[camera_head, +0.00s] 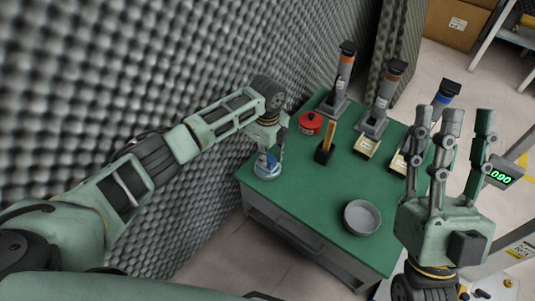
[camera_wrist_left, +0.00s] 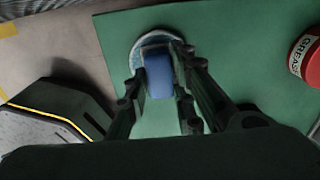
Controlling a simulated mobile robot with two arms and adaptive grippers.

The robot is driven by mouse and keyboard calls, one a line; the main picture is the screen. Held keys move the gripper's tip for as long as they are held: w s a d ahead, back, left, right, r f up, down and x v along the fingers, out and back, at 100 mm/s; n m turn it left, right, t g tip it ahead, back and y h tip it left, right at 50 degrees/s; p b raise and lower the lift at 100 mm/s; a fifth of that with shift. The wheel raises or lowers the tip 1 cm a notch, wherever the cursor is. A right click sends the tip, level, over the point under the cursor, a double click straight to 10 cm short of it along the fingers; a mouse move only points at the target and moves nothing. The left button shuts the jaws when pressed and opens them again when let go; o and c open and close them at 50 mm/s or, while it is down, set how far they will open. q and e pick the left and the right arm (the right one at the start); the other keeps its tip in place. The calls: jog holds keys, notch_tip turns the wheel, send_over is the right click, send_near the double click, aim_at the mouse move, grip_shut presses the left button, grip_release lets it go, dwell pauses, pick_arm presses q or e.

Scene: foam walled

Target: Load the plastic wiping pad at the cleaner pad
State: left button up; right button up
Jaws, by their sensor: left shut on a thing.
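My left gripper (camera_head: 266,150) points down over the table's left corner and is shut on a blue block (camera_wrist_left: 158,75), which I take to be the plastic wiping pad. Directly under it is a round blue-grey disc (camera_head: 267,172), perhaps the cleaner pad, lying on the green top; its rim (camera_wrist_left: 150,39) also shows in the left wrist view. My right gripper (camera_head: 452,135) is raised at the right, fingers up and spread, open and empty.
The green table (camera_head: 300,205) also holds a red grease tin (camera_head: 310,123), a small dark stand with a wooden handle (camera_head: 325,147), a round grey bowl (camera_head: 362,218) and several tall dispensers at the back. A foam wall (camera_head: 150,70) runs close behind my left arm.

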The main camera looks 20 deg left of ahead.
pick_arm(q)
jog(key=shift+s+f, duration=0.1)
pick_arm(e)
jog(key=shift+w+f+g, duration=0.4)
jog(key=shift+w+f, duration=0.05)
jog(key=shift+w, duration=0.15)
dwell(2.0)
jog(key=shift+a, duration=0.1)
